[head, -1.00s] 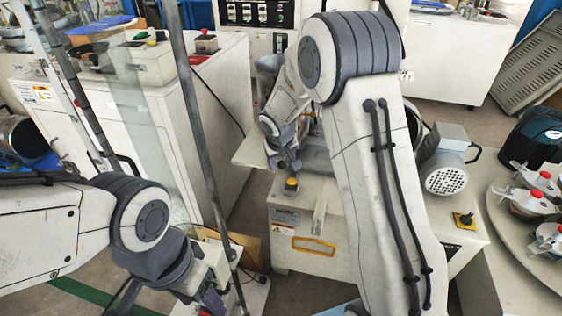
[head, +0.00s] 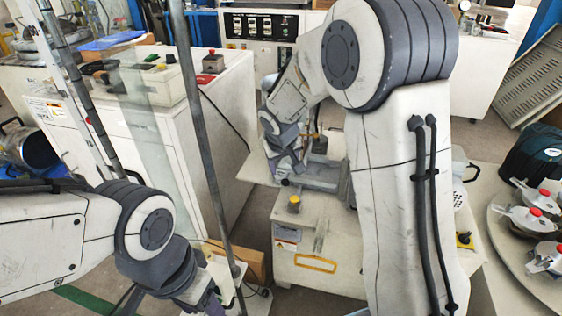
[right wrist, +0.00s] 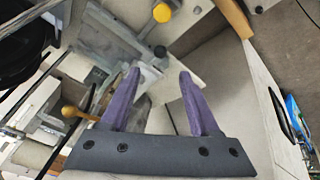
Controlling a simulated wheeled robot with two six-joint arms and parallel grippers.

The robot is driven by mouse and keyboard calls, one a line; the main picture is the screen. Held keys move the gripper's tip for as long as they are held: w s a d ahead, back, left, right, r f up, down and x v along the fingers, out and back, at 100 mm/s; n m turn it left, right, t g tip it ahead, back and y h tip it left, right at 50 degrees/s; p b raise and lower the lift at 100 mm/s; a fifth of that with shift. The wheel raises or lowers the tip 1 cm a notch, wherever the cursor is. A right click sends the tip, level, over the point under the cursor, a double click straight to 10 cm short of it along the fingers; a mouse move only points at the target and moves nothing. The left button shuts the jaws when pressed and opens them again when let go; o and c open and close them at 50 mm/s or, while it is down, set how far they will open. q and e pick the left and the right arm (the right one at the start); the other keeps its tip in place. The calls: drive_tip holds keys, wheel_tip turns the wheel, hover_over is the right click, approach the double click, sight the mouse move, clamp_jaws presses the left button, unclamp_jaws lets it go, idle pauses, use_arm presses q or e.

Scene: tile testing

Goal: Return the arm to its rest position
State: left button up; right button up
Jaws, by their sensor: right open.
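My right arm reaches forward across the middle of the head view, and its large grey joint stands close to the camera. My right gripper (head: 287,168) is above the white machine (head: 330,230) with the yellow knob. In the right wrist view the gripper (right wrist: 160,72) has its two purple fingers apart, with nothing held between them. My left gripper (head: 208,301) is low at the left of the head view; its fingers are partly cut off by the bottom edge, so its opening cannot be told.
A white cabinet (head: 205,135) with a red button stands left of the right gripper. A thin grey pole (head: 200,120) rises between the arms. A round table (head: 520,270) with several red-capped clamps is at the right. In the right wrist view a yellow knob (right wrist: 162,13) is beyond the fingers.

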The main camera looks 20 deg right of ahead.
drive_tip(key=s+a+r+n+g+y, duration=0.25)
drive_tip(key=s+a, duration=0.75)
drive_tip(key=s, duration=0.5)
drive_tip(key=s+a+r+n+g+p, duration=0.1)
drive_tip(key=s+a+n, duration=0.1)
drive_tip(key=s, duration=0.7)
drive_tip(key=s+a+r+n+g, duration=0.1)
drive_tip(key=s+a+n, duration=0.1)
drive_tip(key=s, duration=0.8)
wheel_tip(320, 180, up, 35)
drive_tip(key=w+p, duration=0.1)
drive_tip(key=p, duration=3.4)
drive_tip(key=shift+d, duration=0.2)
drive_tip(key=shift+f+y, duration=0.15)
drive_tip(key=shift+y, duration=0.1)
